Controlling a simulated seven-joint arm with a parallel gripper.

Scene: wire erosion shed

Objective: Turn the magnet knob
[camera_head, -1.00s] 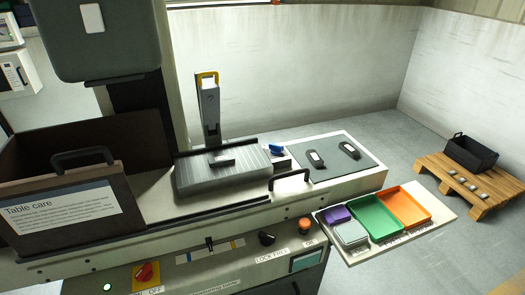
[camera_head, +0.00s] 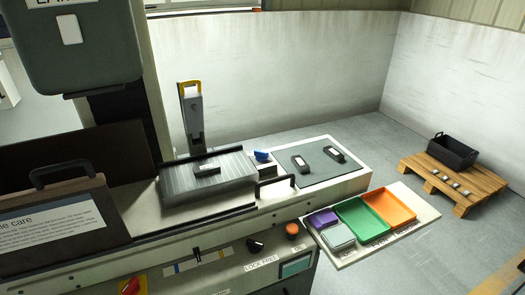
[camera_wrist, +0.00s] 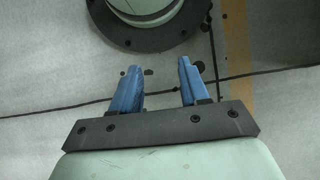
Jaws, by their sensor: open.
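A blue knob (camera_head: 261,156) sits at the right end of the grey ribbed plate (camera_head: 180,186) on the machine table. It looks like the magnet knob, but I can read no label on it. A black knob (camera_head: 255,245) is on the front panel above a "LOCK FREE" label. My gripper (camera_wrist: 158,66) shows only in the wrist view. Its two blue fingers are apart with nothing between them. Below them is grey floor, with a round pale base near the top. No knob shows in the wrist view.
A dark handled panel (camera_head: 60,215) stands at the left of the table. A grey mat (camera_head: 315,166) holds two dark items. A side shelf carries purple, grey, green (camera_head: 362,218) and orange trays. A black bin (camera_head: 453,151) stands on a wooden pallet (camera_head: 430,178). A bar handle (camera_head: 275,185) projects at the table's front.

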